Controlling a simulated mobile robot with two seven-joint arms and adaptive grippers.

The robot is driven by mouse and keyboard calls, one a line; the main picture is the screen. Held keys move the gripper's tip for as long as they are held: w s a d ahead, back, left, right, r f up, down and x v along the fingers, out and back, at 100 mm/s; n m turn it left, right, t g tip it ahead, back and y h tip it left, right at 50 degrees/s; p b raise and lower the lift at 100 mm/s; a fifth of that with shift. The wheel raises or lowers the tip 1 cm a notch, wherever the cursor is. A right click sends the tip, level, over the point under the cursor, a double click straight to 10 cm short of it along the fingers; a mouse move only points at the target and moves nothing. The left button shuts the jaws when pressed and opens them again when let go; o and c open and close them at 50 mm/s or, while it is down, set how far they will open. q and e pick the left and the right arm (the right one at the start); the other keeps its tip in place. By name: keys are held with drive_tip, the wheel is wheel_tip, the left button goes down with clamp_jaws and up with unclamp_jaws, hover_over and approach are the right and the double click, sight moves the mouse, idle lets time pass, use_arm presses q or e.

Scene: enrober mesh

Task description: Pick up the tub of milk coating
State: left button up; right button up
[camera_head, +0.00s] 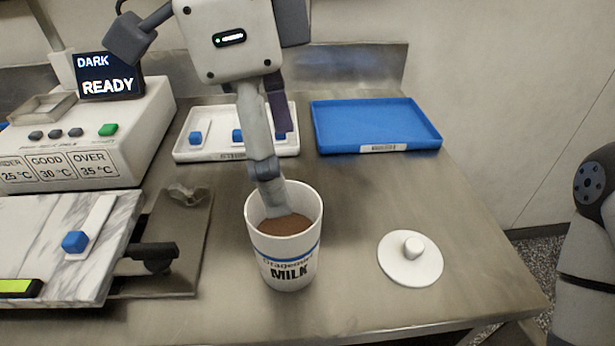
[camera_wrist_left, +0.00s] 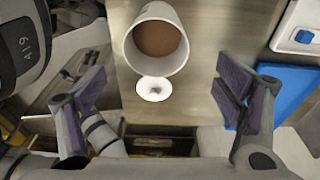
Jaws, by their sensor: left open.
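The tub of milk coating (camera_head: 287,268) is a white open cup with a blue band and the word MILK, standing upright on the steel table. Brown coating (camera_head: 285,225) shows inside it. My left gripper (camera_head: 278,165) is open and empty, at the tub's far side; one finger overlaps the tub's mouth in the head view, and I cannot tell whether it touches. In the left wrist view the tub (camera_wrist_left: 168,65) appears beyond the spread fingers (camera_wrist_left: 163,86), between them sideways. My right gripper is not in view.
A white lid with a knob (camera_head: 410,262) lies right of the tub. A blue tray (camera_head: 375,122) and a white tray with blue-handled tools (camera_head: 215,152) stand behind. A machine (camera_head: 110,125) with a READY display and a marble slab (camera_head: 50,225) are left.

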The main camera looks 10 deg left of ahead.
sight(290, 235)
use_arm(q)
drive_tip(key=f, duration=0.3)
drive_tip(key=d+f, duration=0.1)
drive_tip(key=f, duration=0.7)
drive_tip(key=shift+s+d+f, duration=0.1)
drive_tip(key=shift+d+f, duration=0.05)
drive_tip(key=shift+f, duration=0.1)
drive_tip(key=c, duration=1.5)
